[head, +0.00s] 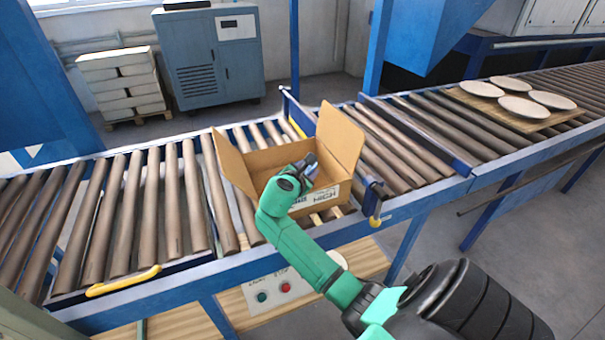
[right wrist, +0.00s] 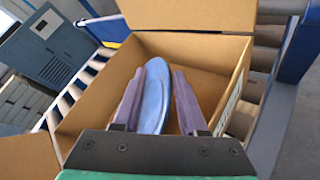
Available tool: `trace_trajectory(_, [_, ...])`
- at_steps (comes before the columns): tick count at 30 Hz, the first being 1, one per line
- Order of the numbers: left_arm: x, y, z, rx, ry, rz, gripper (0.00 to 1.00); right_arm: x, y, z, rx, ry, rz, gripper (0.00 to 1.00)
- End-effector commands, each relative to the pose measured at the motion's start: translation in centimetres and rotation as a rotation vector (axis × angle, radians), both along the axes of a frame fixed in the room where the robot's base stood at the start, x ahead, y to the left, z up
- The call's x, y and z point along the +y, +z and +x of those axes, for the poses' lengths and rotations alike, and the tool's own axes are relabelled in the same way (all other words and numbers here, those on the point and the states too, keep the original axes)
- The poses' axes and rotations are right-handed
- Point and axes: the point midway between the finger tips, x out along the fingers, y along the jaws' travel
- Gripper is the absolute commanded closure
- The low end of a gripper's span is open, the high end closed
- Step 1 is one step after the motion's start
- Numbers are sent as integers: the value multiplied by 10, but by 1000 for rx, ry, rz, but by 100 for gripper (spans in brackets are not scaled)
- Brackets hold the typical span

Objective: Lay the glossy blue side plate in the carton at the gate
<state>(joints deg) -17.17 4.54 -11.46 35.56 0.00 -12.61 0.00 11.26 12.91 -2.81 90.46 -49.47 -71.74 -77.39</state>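The carton (head: 341,140) stands open on the roller conveyor at the gate, with flaps spread; in the right wrist view its cardboard walls (right wrist: 200,48) surround the fingers. My right gripper (head: 304,166) reaches into the carton's opening from the front. In the right wrist view, the glossy blue side plate (right wrist: 154,95) stands nearly edge-on between the two fingers of the right gripper (right wrist: 158,102), which look closed on it. The plate is over or inside the carton; whether its lower edge touches the bottom is hidden. In the head view the plate is mostly hidden by my gripper. My left gripper is not in view.
Several pale plates (head: 520,107) lie on a wooden board on the conveyor at the right. A blue gate bar (head: 415,133) crosses the rollers right of the carton. A control box (head: 275,290) sits below the conveyor. The rollers (head: 150,205) left of the carton are clear.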

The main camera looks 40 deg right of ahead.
Motion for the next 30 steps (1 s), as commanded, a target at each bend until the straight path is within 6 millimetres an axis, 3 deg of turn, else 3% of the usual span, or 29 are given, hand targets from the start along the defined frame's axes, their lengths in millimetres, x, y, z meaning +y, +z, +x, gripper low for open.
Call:
trace_trajectory(12, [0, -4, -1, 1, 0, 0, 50, 74, 32, -39, -2, 1, 1, 59])
trace_trajectory(15, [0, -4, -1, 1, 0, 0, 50, 84, 37, -45, -2, -1, 1, 59])
trace_trajectory(30, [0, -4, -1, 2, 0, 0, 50, 88, 39, -47, -1, -2, 0, 59])
